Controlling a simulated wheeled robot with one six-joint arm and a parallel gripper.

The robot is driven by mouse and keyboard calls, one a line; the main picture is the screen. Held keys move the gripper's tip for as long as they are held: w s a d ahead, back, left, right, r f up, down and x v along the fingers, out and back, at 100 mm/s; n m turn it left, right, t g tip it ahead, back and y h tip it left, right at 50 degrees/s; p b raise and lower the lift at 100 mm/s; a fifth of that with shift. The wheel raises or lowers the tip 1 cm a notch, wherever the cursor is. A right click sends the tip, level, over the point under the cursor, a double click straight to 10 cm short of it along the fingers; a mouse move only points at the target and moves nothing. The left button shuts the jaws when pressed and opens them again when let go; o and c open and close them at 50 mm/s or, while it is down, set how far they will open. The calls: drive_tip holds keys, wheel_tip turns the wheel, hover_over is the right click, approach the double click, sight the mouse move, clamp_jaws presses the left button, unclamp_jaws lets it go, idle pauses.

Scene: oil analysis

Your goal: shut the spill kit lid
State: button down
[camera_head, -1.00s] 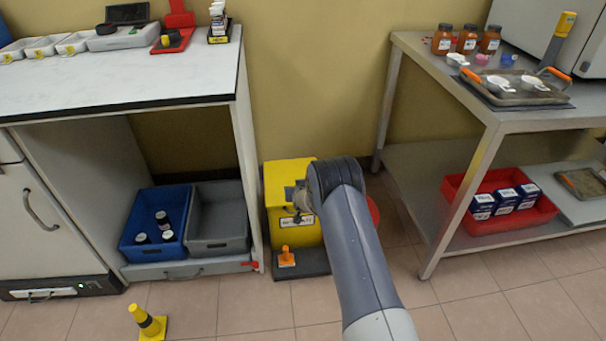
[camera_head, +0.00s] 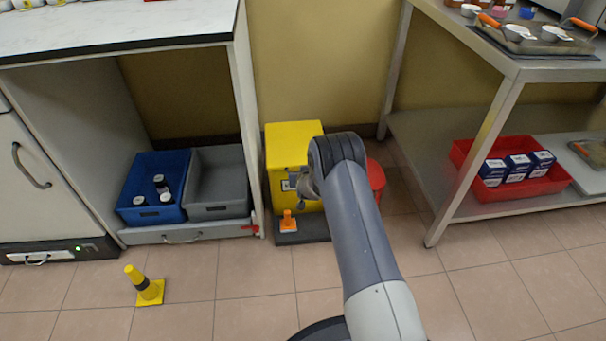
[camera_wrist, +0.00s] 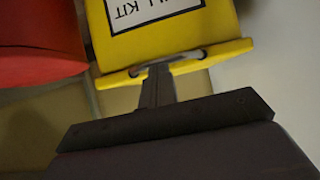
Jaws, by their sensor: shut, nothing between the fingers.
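The yellow spill kit (camera_head: 292,143) stands on the floor between the two benches. Its lid appears down over the top in the head view, but I cannot tell whether it sits fully closed. In the wrist view the kit is upside down, with its white label (camera_wrist: 148,12) and a projecting yellow edge with a grey handle (camera_wrist: 190,57). My gripper (camera_wrist: 158,72) is shut and empty, its fingertips at the handle; whether they touch it is unclear. In the head view my gripper (camera_head: 306,187) is in front of the kit, and my arm hides the kit's right side.
A red bin (camera_head: 376,178) stands right of the kit; it also fills the wrist view's upper left (camera_wrist: 40,42). An orange-topped item (camera_head: 288,220) is on the dark base in front. A yellow cone (camera_head: 146,285) stands at the left. The front floor is mostly clear.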

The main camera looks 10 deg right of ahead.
drive_tip(key=shift+s+f+b, duration=0.2)
drive_tip(key=shift+s+f, duration=0.05)
drive_tip(key=shift+f, duration=0.4)
drive_tip(key=shift+s+f+b, duration=0.2)
drive_tip(key=shift+f, duration=0.4)
drive_tip(key=shift+w, duration=0.1)
wheel_tip(320, 180, up, 6)
drive_tip(key=p, duration=0.1)
drive_tip(key=s+f+p, duration=0.2)
drive_tip(key=s+f, duration=0.3)
drive_tip(key=s, duration=0.3)
drive_tip(key=shift+s, duration=0.4)
